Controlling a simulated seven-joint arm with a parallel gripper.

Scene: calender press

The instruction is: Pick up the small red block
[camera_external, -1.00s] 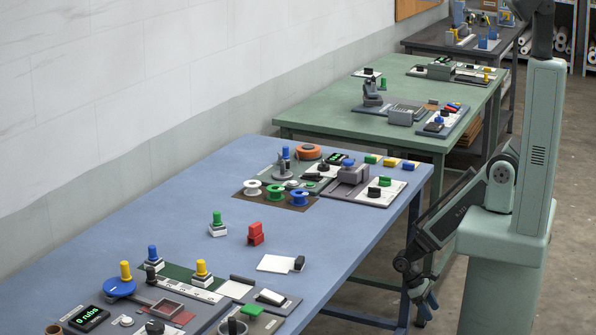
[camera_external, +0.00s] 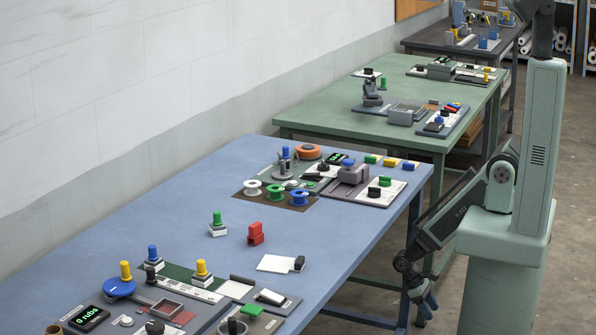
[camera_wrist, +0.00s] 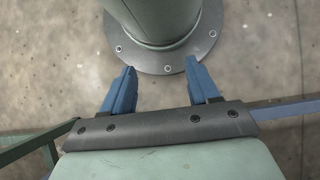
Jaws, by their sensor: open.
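A small red block (camera_external: 256,234) stands on the near blue table (camera_external: 190,205), about mid-table, apart from the things around it. It looks stepped, with a taller part at the back. My gripper (camera_external: 425,303) hangs low beside the table's right edge, well to the right of the block and below the tabletop. In the wrist view my gripper (camera_wrist: 160,85) shows two blue fingers spread apart with nothing between them. The wrist view shows floor and my base, and no block.
A green-knobbed stamp (camera_external: 217,222) stands left of the block, and a white card with a black grip (camera_external: 279,263) lies to its front right. Spools (camera_external: 275,192) on a dark mat are behind it. Several stations crowd the front. The table edge and leg (camera_external: 414,225) are close to my arm.

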